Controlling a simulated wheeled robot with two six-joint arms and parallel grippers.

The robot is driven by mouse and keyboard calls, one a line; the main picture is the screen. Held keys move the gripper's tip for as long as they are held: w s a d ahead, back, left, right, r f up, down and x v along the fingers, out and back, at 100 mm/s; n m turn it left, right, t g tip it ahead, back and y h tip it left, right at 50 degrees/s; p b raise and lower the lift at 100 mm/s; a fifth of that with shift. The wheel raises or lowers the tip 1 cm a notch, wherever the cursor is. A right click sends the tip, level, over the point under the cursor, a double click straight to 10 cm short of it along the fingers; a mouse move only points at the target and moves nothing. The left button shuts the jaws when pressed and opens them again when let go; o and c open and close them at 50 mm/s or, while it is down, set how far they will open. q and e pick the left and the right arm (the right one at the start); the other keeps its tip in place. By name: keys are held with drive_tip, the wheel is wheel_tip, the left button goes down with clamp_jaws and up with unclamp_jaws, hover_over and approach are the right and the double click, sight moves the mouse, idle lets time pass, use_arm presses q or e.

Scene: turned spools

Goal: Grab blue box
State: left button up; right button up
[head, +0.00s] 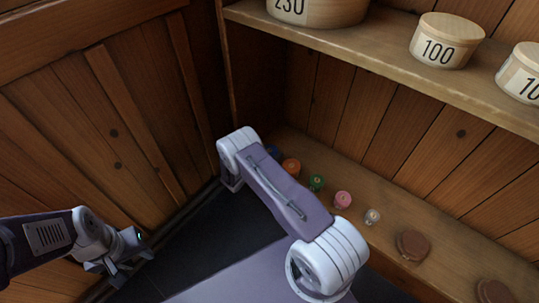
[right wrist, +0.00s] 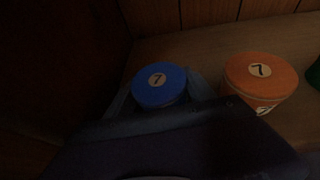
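The blue box (right wrist: 160,84) is a round blue tub with a pale label marked 7 on its lid. In the right wrist view it is upright between the two fingers of my right gripper (right wrist: 158,92). The fingers lie close along both sides of it; the dark picture does not show whether they touch it. In the head view only a bit of the blue box (head: 273,152) shows past my right arm, which hides the right gripper. My left gripper (head: 122,274) is at the lower left, empty, with its fingers apart, far from the box.
An orange tub (right wrist: 260,78) marked 7 stands just right of the blue box. Along the lower shelf (head: 385,217) follow a green spool (head: 316,182), a pink one (head: 343,199), a clear one (head: 372,216) and brown pieces (head: 412,245). An upper shelf (head: 390,62) overhangs; a wooden wall is left.

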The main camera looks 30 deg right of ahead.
sight(270, 150)
drive_tip(key=c, duration=0.7)
wheel_tip(270, 150, up, 4)
drive_tip(key=p, duration=0.3)
drive_tip(key=shift+r+p, duration=0.25)
drive_tip(key=shift+p, duration=0.15)
drive_tip(key=s+d+r+p, duration=0.4)
drive_tip(key=s+d+p, duration=0.1)
drive_tip(key=s+d+r+p, duration=0.2)
drive_tip(key=s+d, duration=0.1)
drive_tip(key=shift+s+r, duration=0.2)
drive_tip(key=shift+r, duration=0.05)
